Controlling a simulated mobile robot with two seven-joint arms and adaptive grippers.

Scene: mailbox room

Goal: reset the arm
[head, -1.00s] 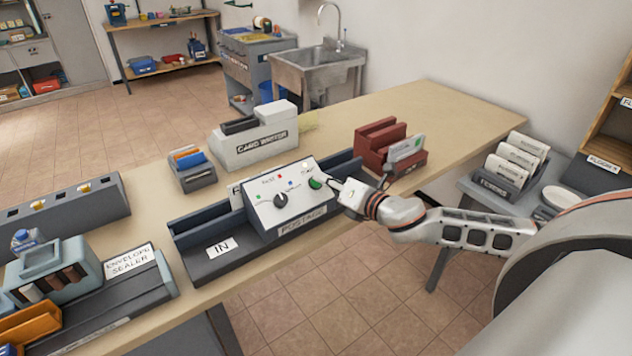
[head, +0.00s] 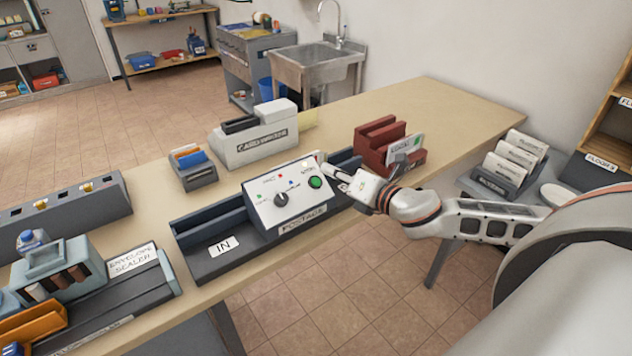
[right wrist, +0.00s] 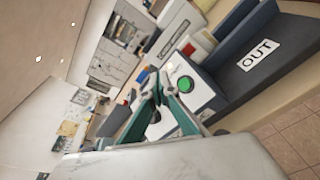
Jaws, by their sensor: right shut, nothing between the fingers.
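My right arm comes in from the right in the head view, and its gripper (head: 333,172) is at the right side of the postage machine (head: 265,212). In the right wrist view the gripper (right wrist: 152,86) is shut, with nothing between its fingers. The machine's green button (head: 315,182) shows clear of the fingers; it also shows in the right wrist view (right wrist: 186,83), just beyond the fingertips. I cannot tell whether the gripper touches the machine. My left gripper is not in view.
The OUT tray (right wrist: 285,58) lies beside the machine, and the IN tray (head: 215,262) is at its left. A red card holder (head: 372,150) stands behind the gripper. A card writer (head: 250,145) stands farther back.

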